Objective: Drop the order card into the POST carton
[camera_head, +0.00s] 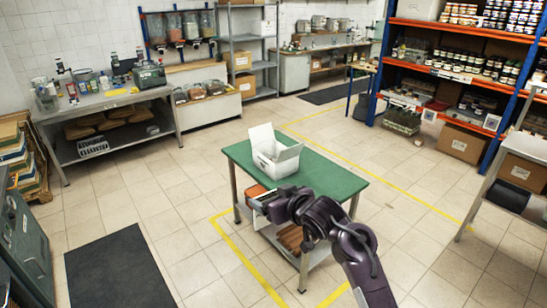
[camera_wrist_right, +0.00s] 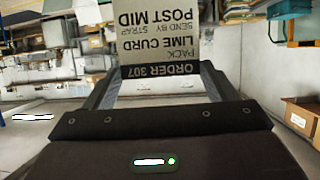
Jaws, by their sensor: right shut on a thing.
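My right gripper (camera_head: 259,203) is over the near left edge of the green table. In the right wrist view its fingers (camera_wrist_right: 160,72) are shut on the order card (camera_wrist_right: 157,35). The card is grey with a dark band and shows upside down, reading "ORDER 307", "PACK LIME CURD", "SEND BY STRAP" and "POST MID". I cannot make out the card clearly in the head view. A white carton (camera_head: 267,160) with raised flaps stands open on the table, beyond the gripper and apart from it. No label on it is readable. My left gripper is out of view.
The green table (camera_head: 325,181) is clear to the right of the carton. A small orange-brown item (camera_head: 255,191) is beside my right gripper. Yellow lines mark the floor around the table. A workbench (camera_head: 110,100) stands at the left and an orange-framed jar rack (camera_head: 455,69) at the back right.

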